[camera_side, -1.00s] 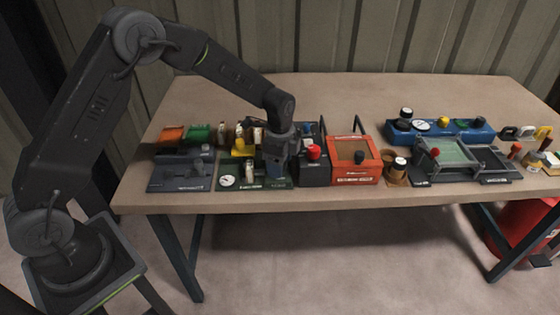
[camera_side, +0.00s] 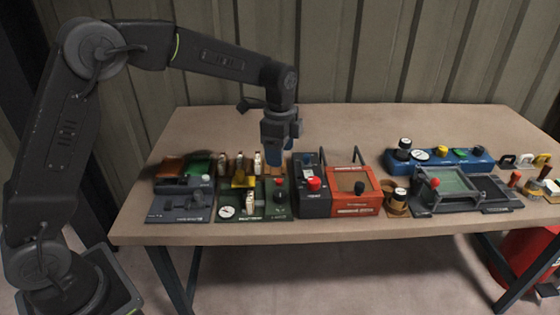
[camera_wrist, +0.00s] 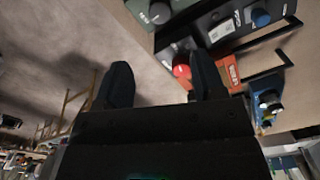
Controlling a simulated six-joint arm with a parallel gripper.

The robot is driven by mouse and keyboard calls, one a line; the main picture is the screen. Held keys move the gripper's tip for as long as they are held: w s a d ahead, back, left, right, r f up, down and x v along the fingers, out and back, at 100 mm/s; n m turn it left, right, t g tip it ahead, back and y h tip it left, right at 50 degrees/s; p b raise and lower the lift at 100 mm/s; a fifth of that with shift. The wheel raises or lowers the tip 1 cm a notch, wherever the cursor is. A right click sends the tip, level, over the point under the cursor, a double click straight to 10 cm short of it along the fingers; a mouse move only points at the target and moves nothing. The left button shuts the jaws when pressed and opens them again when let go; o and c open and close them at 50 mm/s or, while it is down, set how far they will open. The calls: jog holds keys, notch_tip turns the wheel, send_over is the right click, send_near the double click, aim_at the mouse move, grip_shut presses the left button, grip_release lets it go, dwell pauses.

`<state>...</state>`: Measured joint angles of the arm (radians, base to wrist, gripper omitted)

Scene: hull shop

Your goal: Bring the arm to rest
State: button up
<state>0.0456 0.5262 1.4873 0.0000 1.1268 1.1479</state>
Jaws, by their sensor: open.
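My gripper (camera_side: 275,168) hangs above the dark green panel (camera_side: 243,213) on the bench, pointing down in the side view. In the wrist view my two dark fingers (camera_wrist: 160,85) stand apart with nothing between them. The panel carries a white gauge, a red knob (camera_side: 279,181) and small pale upright pieces. My arm reaches across from the left, its forearm nearly level. The gripper hides part of the panel's back edge, and I cannot tell the exact gap below the fingertips.
A grey-blue unit (camera_side: 178,205) is on the left. A blue block (camera_side: 440,160) and a green-screened tray (camera_side: 446,184) are farther right. The bench (camera_side: 330,118) is clear behind.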

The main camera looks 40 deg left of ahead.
jog(key=shift+r, duration=0.1)
jog(key=s+a+r+n+t, duration=0.25)
jog(key=s+r+n, duration=0.45)
jog(key=s+r, duration=0.6)
jog(key=s+f+n+t, duration=0.3)
jog(key=s+n, duration=0.3)
jog(key=s, duration=0.9)
jog(key=shift+d+f+n, duration=0.15)
jog(key=shift+f+n, duration=0.15)
jog(key=shift+f, duration=0.15)
jog(key=shift+c, duration=0.4)
